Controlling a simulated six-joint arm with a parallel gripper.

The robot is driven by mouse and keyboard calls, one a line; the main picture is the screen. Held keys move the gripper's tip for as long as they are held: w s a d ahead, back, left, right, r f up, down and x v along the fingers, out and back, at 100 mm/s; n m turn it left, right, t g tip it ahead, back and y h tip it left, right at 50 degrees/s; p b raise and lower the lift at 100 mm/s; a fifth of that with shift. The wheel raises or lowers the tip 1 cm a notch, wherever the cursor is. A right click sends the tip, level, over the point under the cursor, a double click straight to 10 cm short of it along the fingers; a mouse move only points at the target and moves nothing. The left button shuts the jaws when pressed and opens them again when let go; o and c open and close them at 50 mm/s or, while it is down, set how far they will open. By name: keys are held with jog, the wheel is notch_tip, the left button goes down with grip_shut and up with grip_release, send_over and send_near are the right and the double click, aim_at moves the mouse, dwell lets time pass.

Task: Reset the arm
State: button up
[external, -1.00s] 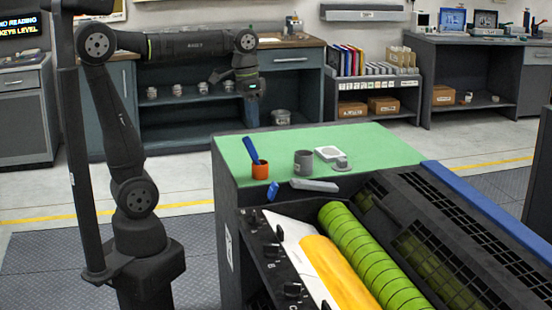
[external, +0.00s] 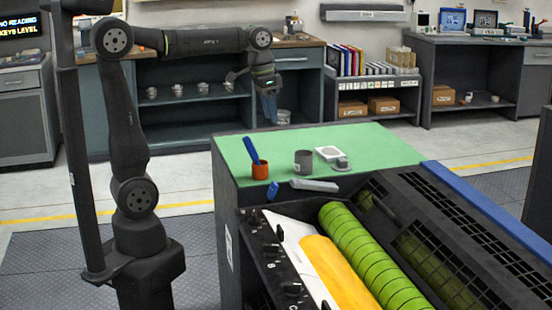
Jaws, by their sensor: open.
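My arm (external: 125,120) stands at the left with its upper link reaching right. My gripper (external: 268,105) hangs pointing down in the air behind the green-topped bench. It is small in this view; it is open, and I see nothing held in it. It is apart from the orange cup (external: 260,170) with a blue-handled tool (external: 250,149) standing tilted in it. A grey mug (external: 303,161), a white square dish (external: 327,153) and a small grey weight-like piece (external: 341,163) stand on the green mat (external: 375,143).
A grey-handled tool with a blue end (external: 313,185) lies at the mat's front edge. The machine's green roller (external: 350,240) and yellow roller (external: 335,270) fill the front. A dark post (external: 75,150) stands close by my arm. Shelves (external: 190,115) line the back.

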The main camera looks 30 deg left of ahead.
jog(key=w+d+f+h, duration=0.1)
jog(key=w+d, duration=0.1)
jog(key=w, duration=0.4)
jog(key=w+d+f+h, duration=0.1)
jog(key=w+d, duration=0.2)
jog(key=w, duration=0.3)
jog(key=w+d+f+t, duration=0.1)
jog(key=w+d, duration=0.2)
jog(key=w, duration=0.3)
jog(key=shift+d+h, duration=0.2)
jog(key=shift+h, duration=0.2)
jog(key=shift+w+f, duration=0.1)
jog(key=o, duration=1.1)
jog(key=s+r+m+g+y, duration=0.1)
jog(key=s+r+m+y, duration=0.5)
jog(key=s+m, duration=0.9)
notch_tip(320, 180, down, 9)
jog(key=w+m+h, duration=0.1)
jog(key=w+m, duration=0.1)
jog(key=m, duration=0.1)
jog(key=shift+w+a+f, duration=0.2)
jog(key=shift+w+a, duration=0.1)
